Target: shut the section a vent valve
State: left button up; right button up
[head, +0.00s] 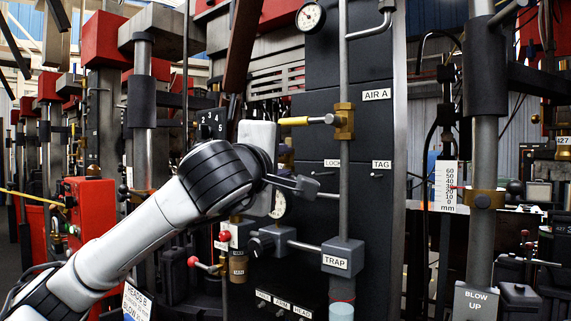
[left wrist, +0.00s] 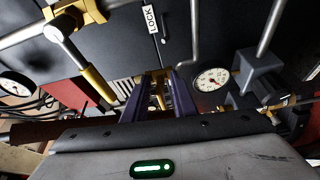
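My left gripper (head: 300,186) is in front of the dark section A panel, below the LOCK label. In the left wrist view its two purple-grey fingers (left wrist: 160,80) stand apart. A brass part (left wrist: 158,88) shows in the gap beyond them; I cannot tell whether they touch it. No label reading vent is legible, and the gripper and wrist hide part of the panel. The AIR A valve has a brass body (head: 344,121) and a yellow lever (head: 294,121) pointing left, across its vertical pipe. My right gripper does not show.
A grey TRAP box (head: 343,257) sits on the pipe low on the panel. A gauge (left wrist: 212,78) is right of the fingers in the left wrist view. Red-knobbed fittings (head: 192,262) stand below my wrist. A vertical pipe with a BLOW UP box (head: 476,301) stands at the right.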

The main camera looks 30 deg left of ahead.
pick_arm(q)
jog(key=v, duration=0.7)
jog(key=shift+s+b, duration=0.3)
jog(key=shift+b, duration=0.1)
jog(key=shift+d, duration=0.1)
